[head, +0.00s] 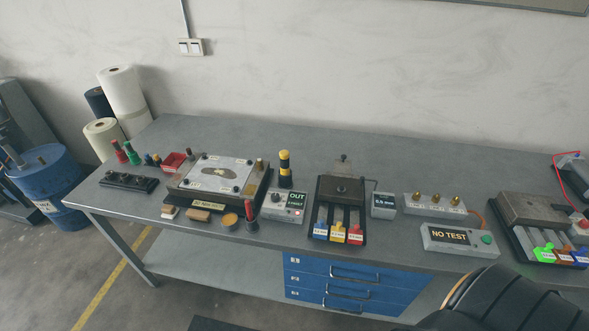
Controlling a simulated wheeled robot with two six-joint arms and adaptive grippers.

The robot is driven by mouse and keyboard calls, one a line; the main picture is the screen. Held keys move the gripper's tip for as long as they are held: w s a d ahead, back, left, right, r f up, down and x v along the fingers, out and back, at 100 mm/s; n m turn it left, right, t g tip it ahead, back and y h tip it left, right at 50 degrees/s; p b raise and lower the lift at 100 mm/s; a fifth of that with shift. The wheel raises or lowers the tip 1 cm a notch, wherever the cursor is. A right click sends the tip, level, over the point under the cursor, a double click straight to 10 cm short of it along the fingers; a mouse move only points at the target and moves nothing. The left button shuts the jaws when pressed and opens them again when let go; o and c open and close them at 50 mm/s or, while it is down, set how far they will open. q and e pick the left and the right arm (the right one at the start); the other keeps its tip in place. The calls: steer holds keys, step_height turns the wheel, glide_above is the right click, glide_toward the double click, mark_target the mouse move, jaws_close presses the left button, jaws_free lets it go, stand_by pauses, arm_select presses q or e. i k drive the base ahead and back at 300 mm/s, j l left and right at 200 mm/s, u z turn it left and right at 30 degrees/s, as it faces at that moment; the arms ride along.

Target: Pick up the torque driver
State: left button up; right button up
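No gripper of mine shows in the head view. I cannot tell for sure which tool is the torque driver. A slim upright tool with a red and black handle (250,214) stands at the bench's front edge, left of the grey OUT box (285,206). A thicker yellow and black upright cylinder (285,168) stands behind that box. A red-handled tool (119,152) and a green-handled tool (131,153) stand at the bench's left end. All are small in this view, and none is held.
The grey bench (380,155) also bears a plate fixture (182,201), a block with blue, yellow and red tags (342,189), a NO TEST box (459,240) and a second tagged fixture (535,208). Blue drawers (347,285) hang below. The bench's back strip is mostly clear.

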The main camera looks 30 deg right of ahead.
mark_target(285, 155)
steer(key=z, duration=0.9)
